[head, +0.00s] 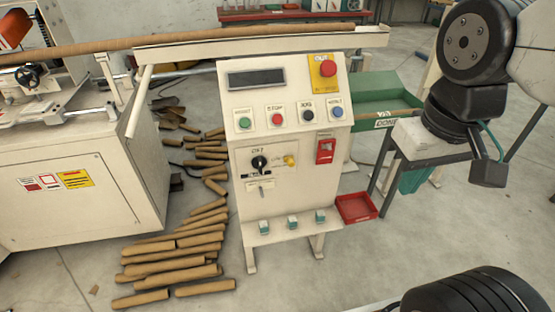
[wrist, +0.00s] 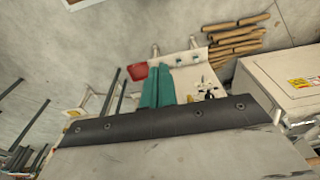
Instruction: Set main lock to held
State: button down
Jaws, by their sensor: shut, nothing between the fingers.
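The white console (head: 290,190) stands in the middle of the head view. Its lower front carries a black rotary switch (head: 259,163), which looks like the main lock, with small lettering above it too blurred to read surely. A yellow padlock-like piece (head: 290,160) sits just right of the switch. My gripper (head: 414,182) hangs to the right of the console, well apart from it, teal fingers pointing down. In the wrist view its teal fingers (wrist: 156,85) are together with nothing between them, and the console shows upside down behind them, partly hidden.
Buttons (head: 277,119) and a red stop knob (head: 328,68) are on the console's sloped top. A red box (head: 325,151) is on its front. A red tray (head: 357,207) lies at its right foot. Cardboard tubes (head: 170,268) cover the floor left. A table stands behind my gripper.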

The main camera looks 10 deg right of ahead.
jog(key=shift+w+a, duration=0.25)
jog(key=shift+w, duration=0.05)
jog(key=w+a+f+g+y, duration=0.1)
jog(key=w+a+f+y, duration=0.25)
jog(key=w+y, duration=0.35)
jog(key=w+a+f+y, duration=0.2)
jog(key=w+f+y, duration=0.25)
jog(key=w, duration=0.55)
jog(key=w+d+f+m+t, duration=0.3)
jog(key=w+d+f+t, duration=0.2)
jog(key=w+d+f, duration=0.2)
jog(key=w+d+f+m+t, duration=0.3)
jog(key=w+d+f+t, duration=0.2)
jog(key=f, duration=0.6)
jog(key=shift+w+d+f+m+t+h, duration=0.4)
jog(key=shift+w+d, duration=0.45)
jog(key=shift+w, duration=0.25)
